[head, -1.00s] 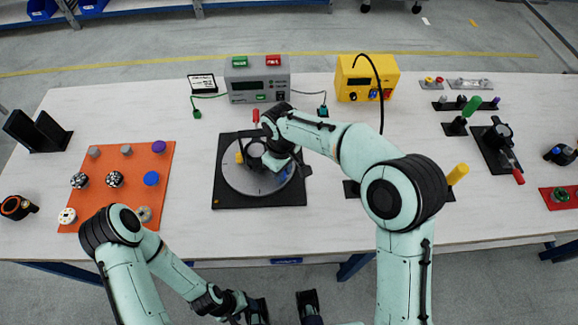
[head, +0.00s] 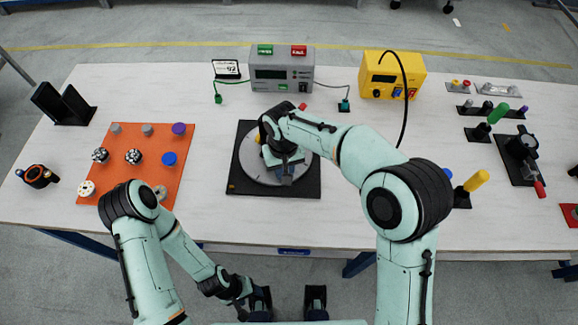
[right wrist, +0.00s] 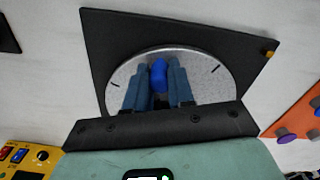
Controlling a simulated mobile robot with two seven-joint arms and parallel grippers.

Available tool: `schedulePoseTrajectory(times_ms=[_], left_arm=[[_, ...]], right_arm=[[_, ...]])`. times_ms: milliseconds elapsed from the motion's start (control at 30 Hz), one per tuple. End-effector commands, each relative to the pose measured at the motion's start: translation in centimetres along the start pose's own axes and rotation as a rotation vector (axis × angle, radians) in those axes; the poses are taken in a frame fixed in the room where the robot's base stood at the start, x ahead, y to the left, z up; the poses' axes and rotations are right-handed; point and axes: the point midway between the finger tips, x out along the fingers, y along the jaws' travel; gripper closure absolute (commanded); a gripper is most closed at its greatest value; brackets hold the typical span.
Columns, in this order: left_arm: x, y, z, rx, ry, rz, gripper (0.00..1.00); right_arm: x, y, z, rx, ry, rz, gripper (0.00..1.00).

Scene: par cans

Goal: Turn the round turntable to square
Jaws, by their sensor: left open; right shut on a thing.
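The round grey turntable (head: 246,168) sits on a square black base (head: 246,187) in the middle of the table. My right gripper (head: 284,172) is over it and hides much of the disc. In the right wrist view its blue fingers are shut on a blue knob (right wrist: 159,74) on the turntable (right wrist: 205,82). Dark tick marks show near the disc's edge there. My left gripper (head: 288,302) is open and empty, low in front of the table.
An orange board (head: 140,185) with several knobs lies left of the turntable. A grey box (head: 282,72) and a yellow box (head: 392,77) with cables stand behind it. A yellow-handled part (head: 476,181) and other fixtures are at right.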

Motion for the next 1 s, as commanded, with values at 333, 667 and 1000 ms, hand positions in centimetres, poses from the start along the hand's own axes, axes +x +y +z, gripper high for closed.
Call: schedulePoseTrajectory(times_ms=[333, 667, 1000], left_arm=[[-0.4, 0.2, -0.1, 0.001, 0.002, 0.001, 0.41], [-0.9, 0.4, -0.1, 0.001, 0.004, 0.001, 0.41], [-1.7, 0.7, -0.2, 0.002, 0.007, 0.002, 0.41]], right_arm=[[-0.4, -1.9, -0.4, 0.17, 0.011, -0.006, 1.0], [-0.5, -3.4, -0.8, 0.334, 0.012, -0.007, 1.0], [-0.5, -4.8, -1.5, 0.505, 0.011, -0.008, 1.0]])
